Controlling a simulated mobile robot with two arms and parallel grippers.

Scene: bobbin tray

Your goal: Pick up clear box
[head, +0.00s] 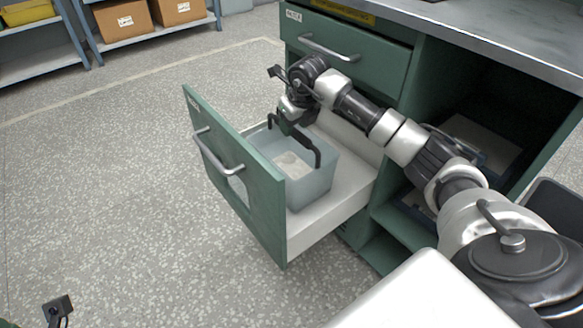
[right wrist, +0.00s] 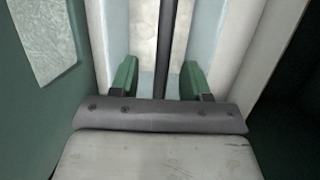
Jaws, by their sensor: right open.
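The clear box (head: 312,184) is a pale, see-through open-topped bin with a black handle (head: 317,153) across its top. It stands in the pulled-out green drawer (head: 240,180), and a pale patch shows on its floor. My right gripper (head: 289,128) is over the box at the handle. In the right wrist view, its green fingers (right wrist: 160,80) are apart, with the dark handle bar (right wrist: 166,45) running between them and no clear contact. Pale blue box walls (right wrist: 205,40) show beyond.
The drawer front with its metal pull (head: 217,152) stands close to the box's left side. The green cabinet (head: 345,62) and its metal worktop (head: 460,30) rise behind. Open shelves lie under my right arm. The speckled floor (head: 110,170) at left is clear.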

